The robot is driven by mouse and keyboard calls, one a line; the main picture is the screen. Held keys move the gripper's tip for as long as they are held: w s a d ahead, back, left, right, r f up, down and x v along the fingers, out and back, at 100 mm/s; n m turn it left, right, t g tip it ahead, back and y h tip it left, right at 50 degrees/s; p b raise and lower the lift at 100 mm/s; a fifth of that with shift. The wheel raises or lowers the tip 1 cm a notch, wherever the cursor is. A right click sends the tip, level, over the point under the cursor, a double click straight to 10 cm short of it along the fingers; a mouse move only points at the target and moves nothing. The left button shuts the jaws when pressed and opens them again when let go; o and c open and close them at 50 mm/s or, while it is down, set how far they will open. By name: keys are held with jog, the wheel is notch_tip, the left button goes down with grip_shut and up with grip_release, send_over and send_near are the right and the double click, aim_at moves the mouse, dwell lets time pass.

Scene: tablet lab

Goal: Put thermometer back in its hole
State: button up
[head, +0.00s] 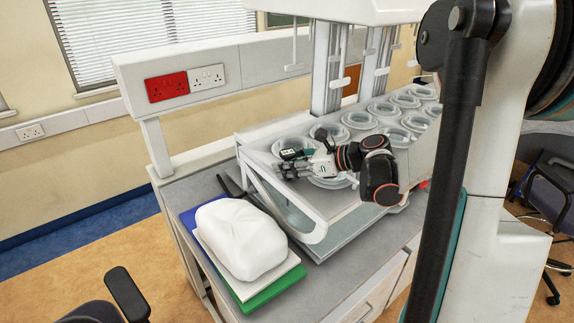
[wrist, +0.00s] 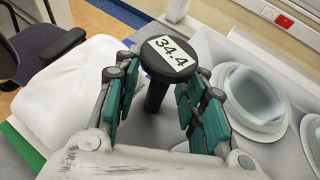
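The thermometer (wrist: 169,58) has a round black head with a white label reading 34.4 and a short dark stem (wrist: 155,97) below it. In the wrist view it is between the two fingers of my gripper (wrist: 163,85). The green finger pads stand apart, with gaps on both sides of the stem, so the gripper looks open around it. Whether the head touches the right finger is unclear. In the head view my gripper (head: 292,164) is over the left end of the tablet machine. The thermometer's hole is not visible, and the stem's lower end is hard to make out.
The machine's sloped tray (head: 262,160) holds several clear round dishes (head: 358,119), one close to my right finger in the wrist view (wrist: 255,95). A white bag (head: 236,238) lies on stacked boards left of the machine. A chair (head: 125,293) stands at the front left.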

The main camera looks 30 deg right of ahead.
jog(key=v, duration=1.1)
jog(key=shift+s+d+r, duration=0.15)
jog(key=shift+s+r, duration=0.05)
jog(key=shift+s, duration=0.05)
